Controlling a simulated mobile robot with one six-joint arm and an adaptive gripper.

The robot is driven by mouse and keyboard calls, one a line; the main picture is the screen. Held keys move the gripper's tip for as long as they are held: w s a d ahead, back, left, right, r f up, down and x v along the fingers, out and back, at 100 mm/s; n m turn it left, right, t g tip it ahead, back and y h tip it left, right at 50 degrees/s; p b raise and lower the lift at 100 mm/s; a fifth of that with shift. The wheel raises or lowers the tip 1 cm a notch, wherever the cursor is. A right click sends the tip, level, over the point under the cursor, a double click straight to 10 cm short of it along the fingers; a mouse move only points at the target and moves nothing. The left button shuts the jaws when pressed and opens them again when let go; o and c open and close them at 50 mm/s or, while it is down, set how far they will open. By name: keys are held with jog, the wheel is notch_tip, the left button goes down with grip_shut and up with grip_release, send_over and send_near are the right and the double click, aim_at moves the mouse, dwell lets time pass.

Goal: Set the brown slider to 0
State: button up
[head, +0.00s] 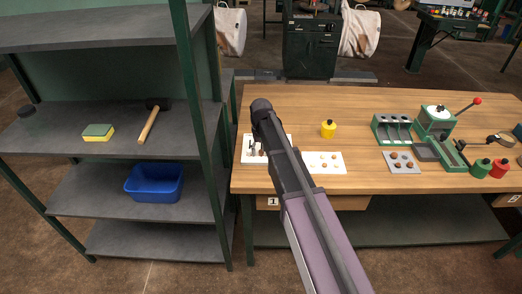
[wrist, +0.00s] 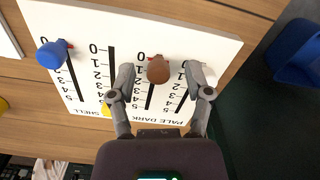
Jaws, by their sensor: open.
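A white slider panel (wrist: 215,42) with several slots and scales from 0 to 5 fills much of the wrist view. It also shows at the table's left end in the head view (head: 287,140). The brown slider (wrist: 158,70) has a round knob near the top of its slot. A small red mark beside it shows near the 0 label; its exact reading is hard to tell. My gripper (wrist: 160,70) is open, one finger on each side of the brown knob, with visible gaps. The blue slider (wrist: 50,55) is near its 0. A yellow slider (wrist: 106,110) is partly hidden behind my left finger.
A second white board (head: 325,162) lies right of the panel. A yellow container (head: 328,129) stands behind it. Green fixtures (head: 435,122) occupy the table's right side. A shelf with a blue bin (head: 155,183) stands left, past the table edge.

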jog(key=shift+w, duration=0.15)
jog(key=shift+w+r, duration=0.15)
jog(key=shift+w, duration=1)
notch_tip(320, 180, up, 2)
jog(key=p, duration=0.2)
jog(key=shift+s+r+p, duration=0.15)
jog(key=shift+r+p, duration=0.05)
jog(key=shift+p, duration=0.15)
notch_tip(320, 180, up, 11)
jog(key=p, duration=1.1)
jog(key=s+d+f+m+b, duration=0.1)
jog(key=s+d+f+b, duration=0.1)
jog(key=s+d, duration=0.3)
jog(key=s+d+f+b, duration=0.3)
jog(key=s+d, duration=0.2)
jog(key=s, duration=0.6)
jog(key=s+d+f+m+b, duration=0.1)
jog(key=s+d+f+b, duration=0.1)
jog(key=s+d, duration=0.3)
jog(key=s, duration=0.3)
jog(key=shift+s+d+f+m+b, duration=0.3)
jog(key=shift+d+f+b, duration=0.05)
jog(key=shift+f+b, duration=0.05)
dwell(1.6)
